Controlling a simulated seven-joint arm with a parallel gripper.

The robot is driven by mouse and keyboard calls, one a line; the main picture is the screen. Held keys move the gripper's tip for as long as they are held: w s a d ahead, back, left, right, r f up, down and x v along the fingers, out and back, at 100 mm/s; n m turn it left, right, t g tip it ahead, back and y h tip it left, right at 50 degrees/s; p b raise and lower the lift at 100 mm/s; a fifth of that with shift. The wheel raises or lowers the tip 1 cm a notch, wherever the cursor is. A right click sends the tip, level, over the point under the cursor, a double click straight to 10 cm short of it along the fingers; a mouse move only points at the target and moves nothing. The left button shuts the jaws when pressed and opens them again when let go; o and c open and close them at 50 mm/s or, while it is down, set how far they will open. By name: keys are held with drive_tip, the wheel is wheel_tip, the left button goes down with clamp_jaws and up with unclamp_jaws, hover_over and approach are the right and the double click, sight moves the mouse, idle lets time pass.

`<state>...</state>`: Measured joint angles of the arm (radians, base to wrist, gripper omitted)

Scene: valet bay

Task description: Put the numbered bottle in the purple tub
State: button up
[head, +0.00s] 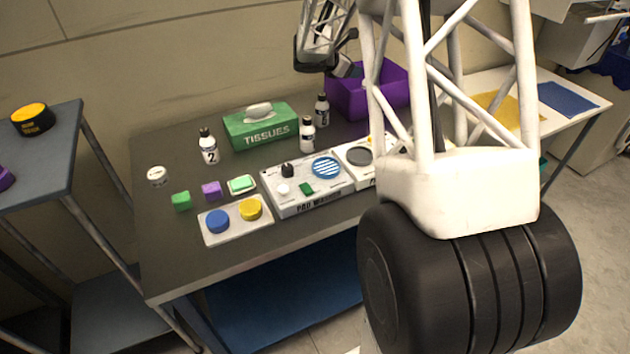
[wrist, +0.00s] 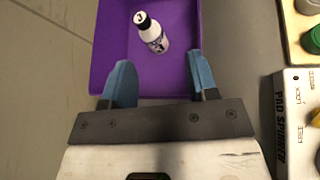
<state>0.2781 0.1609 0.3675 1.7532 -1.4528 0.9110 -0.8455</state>
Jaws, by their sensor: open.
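The purple tub (head: 392,92) stands at the back right of the dark table; it also shows in the wrist view (wrist: 100,45). A white bottle marked 2 (head: 208,149) stands upright at the table's back left. My gripper (wrist: 162,82) is open, its blue fingers apart at the tub's near edge in the wrist view, with nothing between them. The bottle in the tub lies just beyond the fingertips. My arm hides part of the tub in the head view.
Two more bottles stand near the green tissue box (head: 258,128), one in front (head: 307,135) and one behind (head: 322,110). The pad washer (head: 307,187), a button panel (head: 235,221) and small blocks fill the table's front. A shelf (head: 50,145) is at left.

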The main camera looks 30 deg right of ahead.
drive_tip(key=s+a+r+m+g+y, duration=0.1)
drive_tip(key=s+a+r+m+y, duration=0.3)
drive_tip(key=s+a, duration=0.6)
drive_tip(key=s+a+r+m+y, duration=0.1)
drive_tip(key=s+a+r+m, duration=0.4)
drive_tip(key=s+a, duration=0.5)
drive_tip(key=s+a+m+y, duration=0.2)
drive_tip(key=s+a, duration=0.3)
drive_tip(key=s, duration=0.4)
drive_tip(key=s+a+f+m+y, duration=0.1)
drive_tip(key=s+a+m, duration=0.3)
drive_tip(key=s, duration=0.5)
drive_tip(key=s+a+f+m+t+y, duration=0.1)
drive_tip(key=s+a+m+y, duration=0.2)
drive_tip(key=s+a, duration=0.4)
drive_tip(key=s+y, duration=0.1)
drive_tip(key=s, duration=0.1)
drive_tip(key=shift+s, duration=0.4)
